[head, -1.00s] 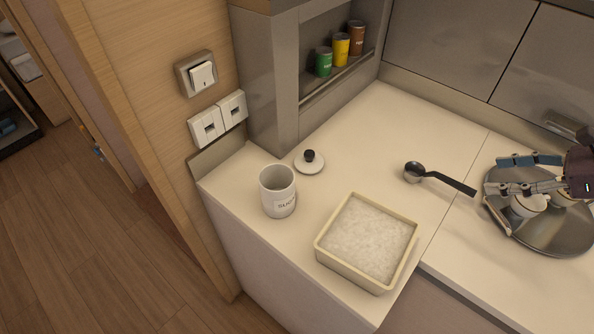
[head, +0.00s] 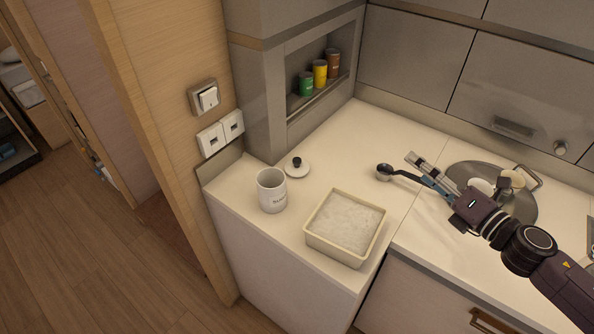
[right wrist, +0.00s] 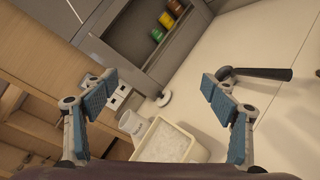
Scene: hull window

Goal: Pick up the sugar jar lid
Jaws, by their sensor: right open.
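The sugar jar lid (head: 297,167) is a white disc with a black knob, lying on the counter behind the jar. It also shows in the right wrist view (right wrist: 164,99), small and between my fingers in the distance. The white sugar jar (head: 272,190) stands upright and open beside it; its far wall side also shows in the right wrist view (right wrist: 131,122). My right gripper (head: 422,172) is open and empty, over the counter near the ladle and well to the right of the lid. In the right wrist view its two blue-padded fingers (right wrist: 160,90) are wide apart. My left gripper is not in view.
A cream square container of white grains (head: 314,238) stands right of the jar. A black-handled ladle (head: 384,171) lies near my right gripper. A round metal tray (head: 462,176) with white cups is behind my arm. Several cans (head: 319,73) stand in the wall niche.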

